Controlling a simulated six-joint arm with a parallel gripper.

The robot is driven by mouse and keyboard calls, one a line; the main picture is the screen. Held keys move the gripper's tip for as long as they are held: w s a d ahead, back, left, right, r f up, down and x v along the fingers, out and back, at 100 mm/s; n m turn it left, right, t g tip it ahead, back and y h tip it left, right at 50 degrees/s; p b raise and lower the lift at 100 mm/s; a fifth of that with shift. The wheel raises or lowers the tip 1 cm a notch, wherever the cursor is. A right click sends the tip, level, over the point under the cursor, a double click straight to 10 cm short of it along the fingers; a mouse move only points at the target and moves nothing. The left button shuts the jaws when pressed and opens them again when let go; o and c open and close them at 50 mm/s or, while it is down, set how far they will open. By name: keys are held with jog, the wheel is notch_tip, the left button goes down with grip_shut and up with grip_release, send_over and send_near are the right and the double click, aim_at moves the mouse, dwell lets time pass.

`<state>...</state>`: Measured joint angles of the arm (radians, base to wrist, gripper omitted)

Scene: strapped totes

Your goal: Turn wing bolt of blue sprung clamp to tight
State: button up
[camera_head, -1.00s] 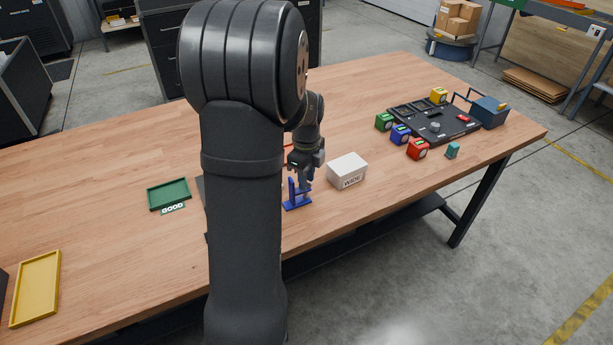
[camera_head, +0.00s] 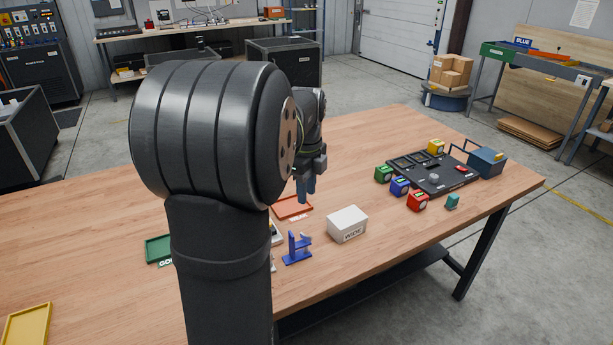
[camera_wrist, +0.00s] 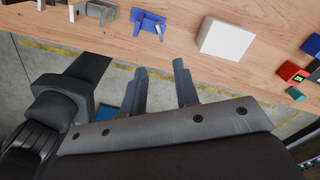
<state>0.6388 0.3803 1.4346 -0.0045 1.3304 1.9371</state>
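The blue sprung clamp (camera_head: 296,248) stands upright on the wooden table, left of a white box. It also shows at the top of the wrist view (camera_wrist: 148,20). Its wing bolt is too small to make out, so I cannot tell how far it is turned. My gripper (camera_head: 306,190) points down, raised above the table and apart from the clamp. In the wrist view its two fingers (camera_wrist: 160,66) are spread with nothing between them.
The white box (camera_head: 347,224) is close to the clamp's right. Grey metal parts (camera_wrist: 98,10) lie left of it, mostly hidden by my arm in the head view. An orange tray (camera_head: 291,208) lies behind. Coloured blocks and a black board (camera_head: 440,184) are farther right.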

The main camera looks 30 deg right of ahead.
aim_at(306, 237)
notch_tip(306, 237, up, 4)
jog(key=shift+f, duration=0.1)
jog(key=shift+f, duration=0.15)
dwell(0.5)
notch_tip(306, 237, down, 17)
jog(key=shift+f, duration=0.1)
dwell(0.5)
